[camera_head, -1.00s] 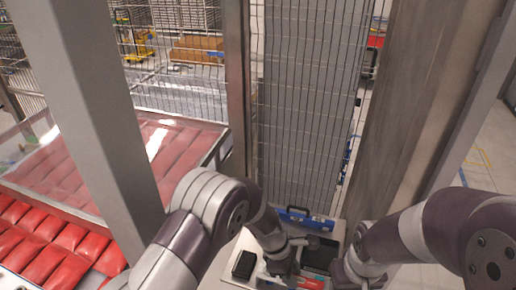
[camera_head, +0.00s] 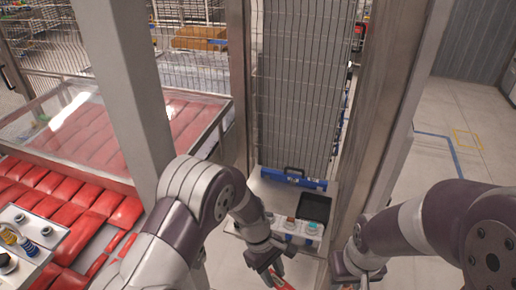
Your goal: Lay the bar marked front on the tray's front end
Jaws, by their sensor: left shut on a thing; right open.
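My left gripper (camera_head: 275,276) is at the bottom centre, in front of the white stand's near edge. It is shut on a thin red piece (camera_head: 286,285), which is mostly cut off by the picture's lower edge. I cannot read any marking on it. My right gripper (camera_head: 361,277) is lower right, apart from the left one. It is open, with no object seen in it. I cannot make out the tray or its front end for certain.
Red pouches (camera_head: 60,205) fill the left. Metal posts (camera_head: 115,90) rise on both sides.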

